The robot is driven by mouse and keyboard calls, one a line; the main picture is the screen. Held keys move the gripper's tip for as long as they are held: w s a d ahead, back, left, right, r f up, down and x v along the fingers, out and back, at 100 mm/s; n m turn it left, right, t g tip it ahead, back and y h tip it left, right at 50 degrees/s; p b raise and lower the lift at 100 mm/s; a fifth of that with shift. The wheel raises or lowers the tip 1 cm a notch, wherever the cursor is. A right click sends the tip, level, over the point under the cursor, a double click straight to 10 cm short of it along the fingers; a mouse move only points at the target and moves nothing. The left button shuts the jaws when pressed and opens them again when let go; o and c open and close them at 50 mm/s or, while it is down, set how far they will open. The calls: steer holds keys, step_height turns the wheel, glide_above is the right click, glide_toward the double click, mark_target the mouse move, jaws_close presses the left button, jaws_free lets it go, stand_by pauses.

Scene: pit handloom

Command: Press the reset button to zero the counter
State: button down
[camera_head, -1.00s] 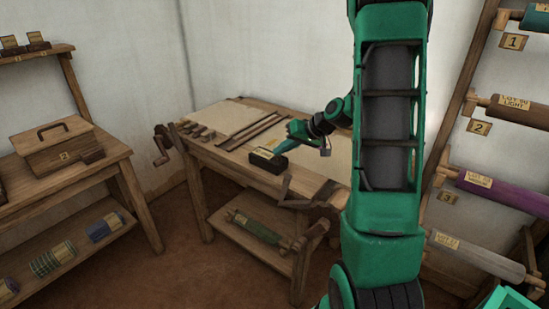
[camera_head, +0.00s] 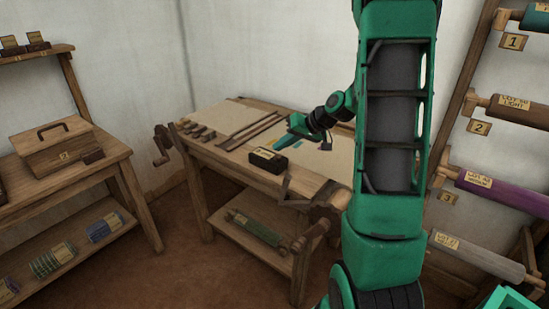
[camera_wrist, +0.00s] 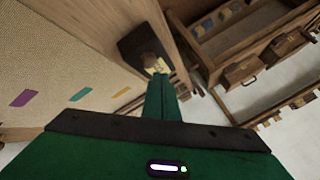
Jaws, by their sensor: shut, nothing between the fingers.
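The counter seems to be the small black box (camera_head: 267,161) with a yellow label, on the wooden workbench near its front edge. In the wrist view the dark box (camera_wrist: 138,38) lies beyond my fingertips, with a small brownish part (camera_wrist: 148,59) beside a yellow label; I cannot tell if that is the reset button. My gripper (camera_head: 278,145) is shut and empty, pointing down toward the box from behind and to the right. In the wrist view its closed fingers (camera_wrist: 161,78) overlap the label's lower edge; contact cannot be told. The counter's digits cannot be read.
The workbench (camera_head: 233,161) also holds a cloth or board and wooden strips behind the box. A crank (camera_head: 162,145) sticks out at its left end. A side table (camera_head: 105,166) with a wooden chest is at left; a rack of labelled rolls (camera_head: 508,188) is at right.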

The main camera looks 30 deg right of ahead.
mark_target(281, 158)
steer(key=shift+r, duration=0.15)
step_height(281, 158, up, 5)
steer(key=shift+f, duration=0.15)
stand_by(1.0)
